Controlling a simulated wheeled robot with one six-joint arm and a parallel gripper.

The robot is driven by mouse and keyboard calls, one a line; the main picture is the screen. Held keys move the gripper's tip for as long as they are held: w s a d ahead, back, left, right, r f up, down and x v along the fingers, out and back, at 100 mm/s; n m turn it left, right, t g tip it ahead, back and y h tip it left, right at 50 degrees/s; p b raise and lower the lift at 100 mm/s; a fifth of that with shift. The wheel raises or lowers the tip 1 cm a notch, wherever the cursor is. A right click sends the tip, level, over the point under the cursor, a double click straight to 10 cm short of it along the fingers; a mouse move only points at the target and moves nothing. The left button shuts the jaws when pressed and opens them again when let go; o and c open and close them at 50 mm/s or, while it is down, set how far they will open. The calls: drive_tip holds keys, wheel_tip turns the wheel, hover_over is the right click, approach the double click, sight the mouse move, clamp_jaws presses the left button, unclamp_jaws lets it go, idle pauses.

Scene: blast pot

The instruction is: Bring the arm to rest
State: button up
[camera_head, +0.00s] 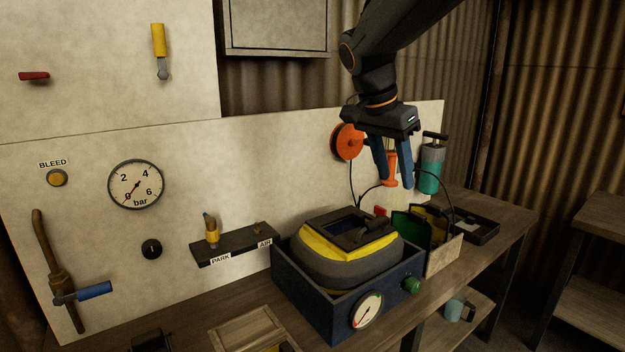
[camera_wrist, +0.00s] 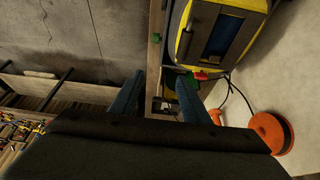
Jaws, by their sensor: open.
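My gripper (camera_head: 395,165) hangs from the arm at the upper right, in front of the pale panel. Its two blue fingers point down and stand apart, open with nothing held between them. In the head view they are above the bench, right of and higher than the yellow and grey helmet (camera_head: 347,247). An orange thing (camera_head: 391,171) shows behind and between the fingers. In the wrist view my gripper (camera_wrist: 160,97) is also open, with the helmet (camera_wrist: 222,38) beyond it at the upper right.
The helmet sits in a dark blue box (camera_head: 305,305) on the wooden bench (camera_head: 180,320). A pale bin (camera_head: 443,256) stands right of it. An orange disc (camera_head: 347,142), a teal bottle (camera_head: 430,168) and a dark hose are near my fingers. A PARK/AIR shelf (camera_head: 232,246) is left.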

drive_tip(key=s+d+f+n+y+b, duration=0.1)
drive_tip(key=s+f+n+b, duration=0.2)
drive_tip(key=s+f, duration=0.3)
drive_tip(key=s+d+f+n+g+y+b, duration=0.1)
drive_tip(key=s+f+n+b, duration=0.2)
drive_tip(key=f, duration=1.4)
drive_tip(key=s+f+n+y+b, duration=0.1)
drive_tip(key=s+f+n+b, duration=0.3)
drive_tip(key=s+f, duration=0.6)
wheel_tip(320, 180, down, 2)
drive_tip(key=shift+s+d+n+g+y, duration=0.3)
drive_tip(key=shift+d+n+g, duration=0.1)
drive_tip(key=shift+n, duration=0.1)
